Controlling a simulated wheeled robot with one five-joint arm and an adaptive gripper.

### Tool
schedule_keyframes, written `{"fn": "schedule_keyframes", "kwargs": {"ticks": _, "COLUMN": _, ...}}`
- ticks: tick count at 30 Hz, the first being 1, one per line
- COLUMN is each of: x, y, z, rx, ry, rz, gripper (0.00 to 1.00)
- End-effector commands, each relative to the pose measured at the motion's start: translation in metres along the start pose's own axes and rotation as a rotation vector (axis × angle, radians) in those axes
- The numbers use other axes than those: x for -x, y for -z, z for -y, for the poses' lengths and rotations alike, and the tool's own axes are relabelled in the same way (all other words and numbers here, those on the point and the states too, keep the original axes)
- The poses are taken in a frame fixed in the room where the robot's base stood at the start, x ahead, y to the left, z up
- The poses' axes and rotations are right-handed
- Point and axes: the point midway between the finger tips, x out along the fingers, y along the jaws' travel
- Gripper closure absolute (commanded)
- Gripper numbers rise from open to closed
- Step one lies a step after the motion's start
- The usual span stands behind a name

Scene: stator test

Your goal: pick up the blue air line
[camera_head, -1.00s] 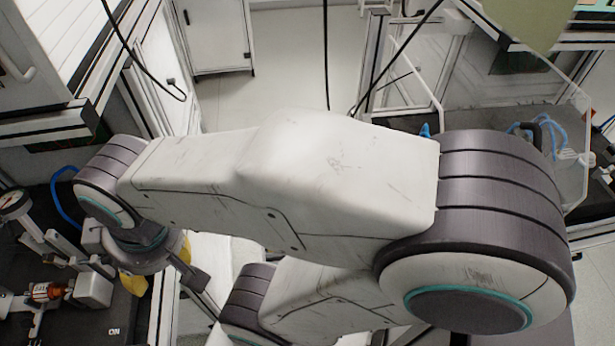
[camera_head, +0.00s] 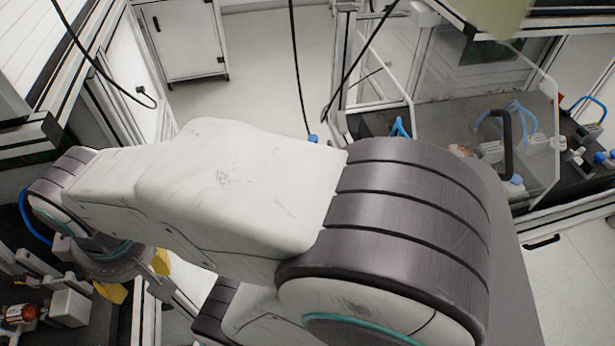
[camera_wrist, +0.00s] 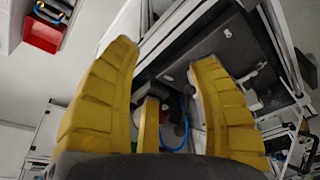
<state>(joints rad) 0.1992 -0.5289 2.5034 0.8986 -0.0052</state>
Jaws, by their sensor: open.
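In the head view, a blue air line (camera_head: 33,222) curves at the left edge, beside my arm's far joint. A blue tube (camera_wrist: 184,132) also shows in the wrist view between the yellow fingers, beyond them and partly hidden; I cannot tell if it is the same line. Other blue lines (camera_head: 520,112) loop behind the clear panel on the right bench. My gripper (camera_wrist: 160,62) is open, with nothing between its fingertips. In the head view it is mostly hidden under my arm, with yellow finger parts showing at lower left.
A dark bench with a transparent guard (camera_head: 535,120) and fittings stands at right. The left bench holds metal parts and an orange-brown piece (camera_head: 20,313). A white cabinet (camera_head: 183,38) stands at the back. Floor between is clear. Black cables hang across the view.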

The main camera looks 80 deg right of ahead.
Motion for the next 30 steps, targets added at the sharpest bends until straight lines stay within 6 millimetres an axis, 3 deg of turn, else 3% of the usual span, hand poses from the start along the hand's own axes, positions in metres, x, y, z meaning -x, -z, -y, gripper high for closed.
{"fn": "schedule_keyframes", "kwargs": {"ticks": 8, "x": -0.02, "y": -0.008, "z": -0.036, "rx": -0.196, "ry": -0.044, "rz": 0.096, "gripper": 0.45}}
{"fn": "schedule_keyframes", "kwargs": {"ticks": 14, "x": -0.04, "y": -0.022, "z": -0.075, "rx": -0.414, "ry": -0.067, "rz": 0.208, "gripper": 0.45}}
{"fn": "schedule_keyframes", "kwargs": {"ticks": 23, "x": -0.068, "y": -0.046, "z": -0.141, "rx": -0.747, "ry": -0.065, "rz": 0.342, "gripper": 0.45}}
{"fn": "schedule_keyframes", "kwargs": {"ticks": 30, "x": -0.091, "y": -0.076, "z": -0.204, "rx": -1.009, "ry": -0.042, "rz": 0.409, "gripper": 0.45}}
